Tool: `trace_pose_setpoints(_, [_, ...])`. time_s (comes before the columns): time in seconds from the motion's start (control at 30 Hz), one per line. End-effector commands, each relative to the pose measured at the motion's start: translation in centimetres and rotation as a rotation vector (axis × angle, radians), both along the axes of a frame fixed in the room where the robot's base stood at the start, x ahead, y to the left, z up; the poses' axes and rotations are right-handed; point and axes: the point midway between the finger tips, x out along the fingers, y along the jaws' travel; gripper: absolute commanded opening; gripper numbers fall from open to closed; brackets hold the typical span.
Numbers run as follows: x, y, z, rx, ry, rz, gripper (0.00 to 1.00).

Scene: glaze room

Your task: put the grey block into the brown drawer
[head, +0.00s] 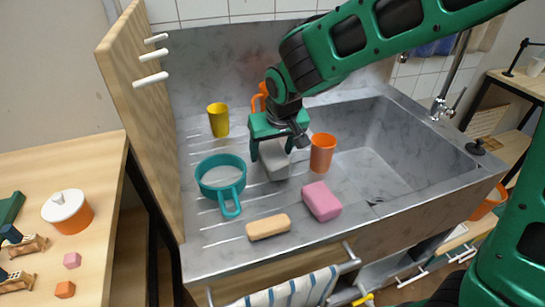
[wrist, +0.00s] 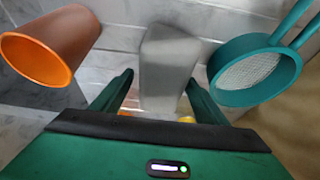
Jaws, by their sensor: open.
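The grey block (head: 275,162) stands tilted on the ribbed drainboard beside the sink basin. My gripper (head: 275,146) is above it, pointing down, with its fingers open around the block's upper part. In the wrist view the grey block (wrist: 168,65) reaches between the two open fingers (wrist: 160,88), with a gap visible on the left side. I cannot tell whether a finger touches it. I cannot make out a clearly brown drawer; drawer fronts with white handles (head: 411,279) show low at the right, partly cut off.
Close around my gripper stand an orange cup (head: 322,153), a teal strainer (head: 221,172) and a yellow cup (head: 218,120). A pink block (head: 321,201) and a tan block (head: 268,227) lie near the front edge. A wooden panel (head: 150,130) rises at left; the basin (head: 390,150) is empty.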

Motion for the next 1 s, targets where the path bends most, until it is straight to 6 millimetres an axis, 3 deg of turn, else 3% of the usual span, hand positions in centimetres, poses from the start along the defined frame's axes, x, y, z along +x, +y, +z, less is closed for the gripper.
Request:
trace_pose_setpoints(0.8, [0.02,-0.02,-0.48,0.000,0.000,-0.001,0.67])
trace_pose_setpoints(0.87, [0.02,-0.03,-0.47,0.000,0.000,0.000,0.55])
trace_pose_setpoints(1.0, [0.02,-0.03,-0.47,0.000,0.000,0.000,0.22])
